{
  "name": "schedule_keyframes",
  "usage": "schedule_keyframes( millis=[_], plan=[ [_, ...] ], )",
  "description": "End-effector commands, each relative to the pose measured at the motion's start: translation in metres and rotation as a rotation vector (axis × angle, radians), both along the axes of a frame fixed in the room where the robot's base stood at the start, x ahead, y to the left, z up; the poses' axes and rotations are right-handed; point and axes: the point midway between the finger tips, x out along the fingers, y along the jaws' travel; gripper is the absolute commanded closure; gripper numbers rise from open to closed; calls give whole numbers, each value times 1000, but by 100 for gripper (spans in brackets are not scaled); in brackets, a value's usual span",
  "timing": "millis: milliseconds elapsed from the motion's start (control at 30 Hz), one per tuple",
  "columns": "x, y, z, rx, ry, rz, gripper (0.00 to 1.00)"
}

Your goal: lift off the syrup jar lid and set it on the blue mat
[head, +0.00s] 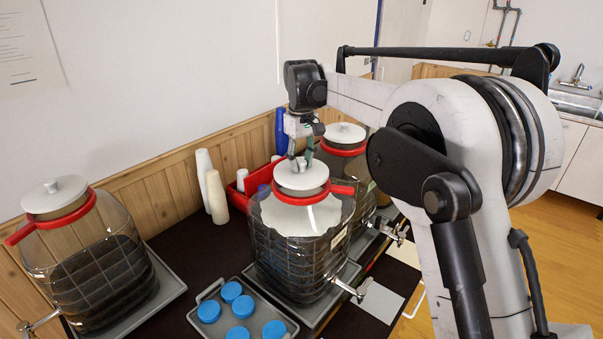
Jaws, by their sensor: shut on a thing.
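Three large clear jars with white lids and red collars stand on the dark table; I cannot read which holds syrup. My gripper (300,164) points down at the middle jar (290,258) and is shut on the knob of its white lid (301,179). This lid is level, at or just above the red collar (343,190); I cannot tell whether it still touches the jar. No clearly blue mat shows; a pale grey-blue square mat (380,303) lies right of the middle jar's tap.
The left jar (90,260) and the back jar (345,150) have lids on. A grey tray (207,325) with several blue caps lies in front. White cup stacks (217,197) and a red bin (233,197) stand behind. A cream mat (402,254) lies at right.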

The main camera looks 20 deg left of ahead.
Motion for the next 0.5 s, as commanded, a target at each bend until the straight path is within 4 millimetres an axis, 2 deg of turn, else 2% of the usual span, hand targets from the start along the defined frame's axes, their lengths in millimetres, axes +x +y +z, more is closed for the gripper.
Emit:
schedule_keyframes(
  millis=[500],
  plan=[
    [0, 0, 26, 0, 0, 0, 100]
  ],
)
